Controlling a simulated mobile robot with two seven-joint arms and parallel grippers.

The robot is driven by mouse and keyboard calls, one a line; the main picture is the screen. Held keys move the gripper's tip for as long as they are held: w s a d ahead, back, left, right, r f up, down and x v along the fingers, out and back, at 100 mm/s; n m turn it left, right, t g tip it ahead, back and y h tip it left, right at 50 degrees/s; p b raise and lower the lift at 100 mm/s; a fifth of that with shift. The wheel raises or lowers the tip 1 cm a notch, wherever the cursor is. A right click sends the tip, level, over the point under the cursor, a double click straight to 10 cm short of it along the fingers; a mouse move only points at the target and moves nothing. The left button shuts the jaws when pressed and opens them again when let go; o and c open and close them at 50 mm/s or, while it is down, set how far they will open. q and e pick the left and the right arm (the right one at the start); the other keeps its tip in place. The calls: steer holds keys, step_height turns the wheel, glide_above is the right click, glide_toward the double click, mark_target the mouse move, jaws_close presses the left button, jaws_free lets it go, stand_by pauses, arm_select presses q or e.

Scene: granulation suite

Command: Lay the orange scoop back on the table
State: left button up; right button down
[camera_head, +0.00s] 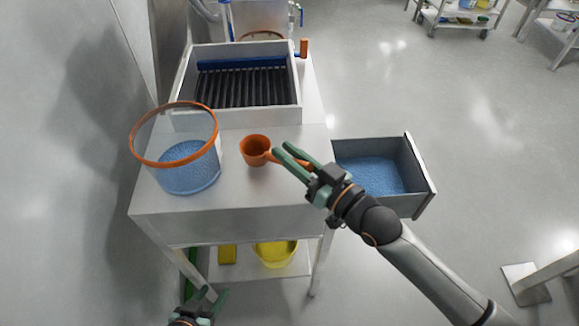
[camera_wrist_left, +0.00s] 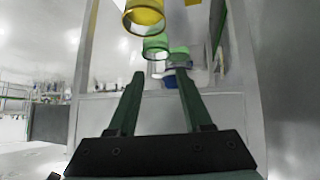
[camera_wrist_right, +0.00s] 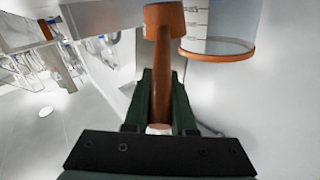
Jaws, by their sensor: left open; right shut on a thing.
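The orange scoop (camera_head: 256,150) is over the front part of the steel table (camera_head: 240,205), to the right of the clear tub. Its cup is toward the left and its handle runs right into my right gripper (camera_head: 284,156). In the right wrist view the scoop (camera_wrist_right: 163,55) has its handle between the fingers of my right gripper (camera_wrist_right: 161,100), which is shut on it. I cannot tell whether the cup touches the tabletop. My left gripper (camera_head: 212,298) is open and empty, low in front of the table; it also shows in the left wrist view (camera_wrist_left: 157,85).
A clear orange-rimmed tub (camera_head: 187,172) with blue granules stands at the table's left. A slatted box (camera_head: 238,115) is behind. A grey bin (camera_head: 408,205) with blue granules is at the table's right. A yellow tub (camera_head: 275,254) sits on the lower shelf.

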steer(key=shift+f+b, duration=0.45)
steer(key=shift+f, duration=0.35)
arm_select(q)
steer(key=shift+w+d+r+h, duration=0.1)
steer(key=shift+w+d+h, duration=0.2)
steer(key=shift+w+d, duration=0.55)
steer(key=shift+s, duration=0.1)
arm_select(e)
steer(key=shift+f, duration=0.1)
steer(key=c, duration=0.7)
jaws_free()
steer(key=shift+c, duration=0.2)
arm_select(q)
steer(key=shift+s+a+f, duration=0.1)
steer(key=shift+a+f, duration=0.05)
steer(key=shift+f, duration=0.1)
arm_select(e)
steer(key=shift+s+d, duration=0.2)
steer(key=shift+s, duration=0.1)
steer(key=v, duration=1.1)
